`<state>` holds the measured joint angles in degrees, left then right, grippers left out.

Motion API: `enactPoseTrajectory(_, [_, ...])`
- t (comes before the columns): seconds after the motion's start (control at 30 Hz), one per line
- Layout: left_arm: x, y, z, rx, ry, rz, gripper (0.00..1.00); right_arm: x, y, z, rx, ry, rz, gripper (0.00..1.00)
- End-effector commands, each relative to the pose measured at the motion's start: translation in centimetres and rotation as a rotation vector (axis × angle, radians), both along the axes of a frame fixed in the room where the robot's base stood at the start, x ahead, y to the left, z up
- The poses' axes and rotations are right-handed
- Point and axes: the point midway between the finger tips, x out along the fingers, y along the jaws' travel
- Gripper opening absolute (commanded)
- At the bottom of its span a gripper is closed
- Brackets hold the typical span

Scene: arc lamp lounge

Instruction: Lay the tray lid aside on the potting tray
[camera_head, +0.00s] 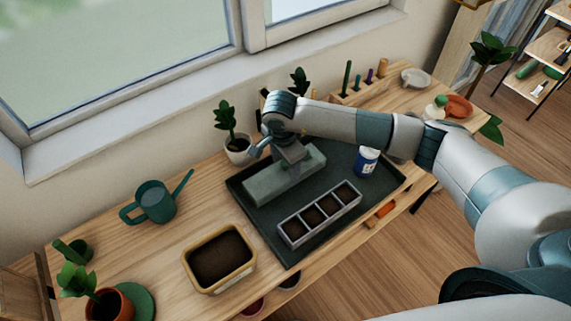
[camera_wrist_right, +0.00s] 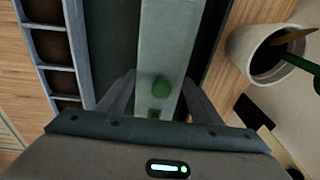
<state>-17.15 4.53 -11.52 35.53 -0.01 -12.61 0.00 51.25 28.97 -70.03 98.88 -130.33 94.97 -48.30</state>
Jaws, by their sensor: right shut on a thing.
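The tray lid (camera_head: 262,188) is a long, pale green, boxy cover. It lies along the back left part of the dark potting tray (camera_head: 275,240), beside the seed tray (camera_head: 318,215); I cannot tell whether it touches the potting tray. My right gripper (camera_head: 290,160) is over the lid and shut on it. In the right wrist view the lid (camera_wrist_right: 168,35) runs between the two fingers (camera_wrist_right: 155,95), with a green round knob near them. The seed tray is uncovered and shows several dark soil cells; it also shows in the right wrist view (camera_wrist_right: 78,45). My left gripper is not in view.
A white and blue jar (camera_head: 367,162) stands on the potting tray's right part. A potted plant (camera_head: 238,150) stands just behind the tray, near the lid. A watering can (camera_head: 157,202) and a soil tub (camera_head: 219,259) are to the left. Bare tabletop lies between them.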

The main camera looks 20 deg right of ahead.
Motion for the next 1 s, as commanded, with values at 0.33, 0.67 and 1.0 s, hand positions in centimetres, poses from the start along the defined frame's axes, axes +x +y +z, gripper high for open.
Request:
enactPoseTrajectory(0.33, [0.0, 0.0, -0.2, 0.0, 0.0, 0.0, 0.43, 0.0, 0.0, -0.2, 0.0, 0.0, 0.0, 0.78])
enactPoseTrajectory(0.67, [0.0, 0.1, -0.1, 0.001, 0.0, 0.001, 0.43, 0.0, 0.0, 0.4, 0.0, -0.001, 0.0, 0.78])
enactPoseTrajectory(1.0, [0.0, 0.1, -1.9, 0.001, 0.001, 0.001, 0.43, -0.4, 0.4, 5.3, 0.002, -0.005, 0.002, 0.78])
